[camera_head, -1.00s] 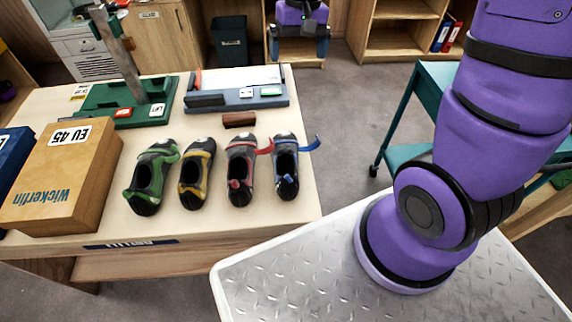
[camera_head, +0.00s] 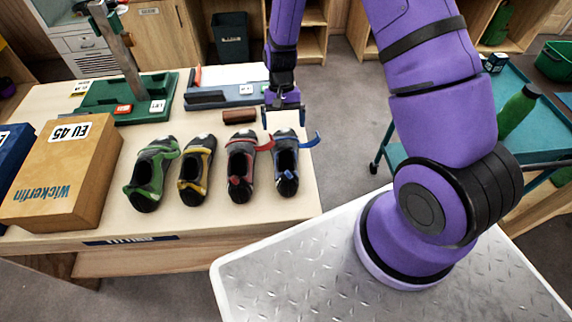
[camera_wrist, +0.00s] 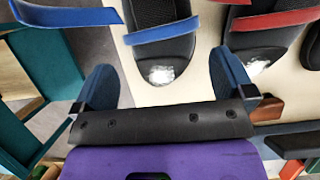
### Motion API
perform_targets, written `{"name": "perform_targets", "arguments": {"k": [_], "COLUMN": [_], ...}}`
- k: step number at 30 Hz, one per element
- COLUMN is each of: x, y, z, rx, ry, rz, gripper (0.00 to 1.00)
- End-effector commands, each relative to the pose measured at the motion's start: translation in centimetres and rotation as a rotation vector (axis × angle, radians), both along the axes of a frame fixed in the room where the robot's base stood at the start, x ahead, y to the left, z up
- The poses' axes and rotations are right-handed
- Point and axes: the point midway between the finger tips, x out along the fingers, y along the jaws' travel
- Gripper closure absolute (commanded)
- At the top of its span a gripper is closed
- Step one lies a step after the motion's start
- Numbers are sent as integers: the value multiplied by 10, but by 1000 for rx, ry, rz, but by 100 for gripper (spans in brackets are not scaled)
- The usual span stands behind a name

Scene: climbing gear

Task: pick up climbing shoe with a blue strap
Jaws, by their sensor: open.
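The climbing shoe with a blue strap (camera_head: 287,168) is the rightmost of the row of shoes on the table. It is dark grey, and its blue strap sticks out to the right. My gripper (camera_head: 284,118) is open and empty above the far end of this shoe. In the wrist view, the shoe's dark end with a pale patch (camera_wrist: 160,60) lies between the two blue fingers (camera_wrist: 165,82), apart from them. The shoe's near part is outside the wrist view.
A red-strapped shoe (camera_head: 240,168) lies close on the left, then a yellow one (camera_head: 196,170) and a green one (camera_head: 151,175). A brown block (camera_head: 234,117) and a blue-grey tray (camera_head: 215,98) are behind. The table's right edge is close to the blue-strapped shoe.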

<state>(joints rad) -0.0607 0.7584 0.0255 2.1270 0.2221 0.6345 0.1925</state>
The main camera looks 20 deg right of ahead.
Motion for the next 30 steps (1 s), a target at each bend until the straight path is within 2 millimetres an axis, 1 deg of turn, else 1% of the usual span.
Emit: {"name": "perform_targets", "arguments": {"k": [1,3,11,18,21,24,30], "x": [-3,-6,-12,-20,-23,-25,-25], "y": [1,2,4,7,9,9,9], "z": [-8,-16,-32,-63,-72,-76,-76], "rx": [0,1,0,-1,0,0,0], "ry": [2,2,0,1,0,-1,-2], "rz": [0,0,0,0,0,0,0], "gripper": [0,0,0,0,0,0,0]}}
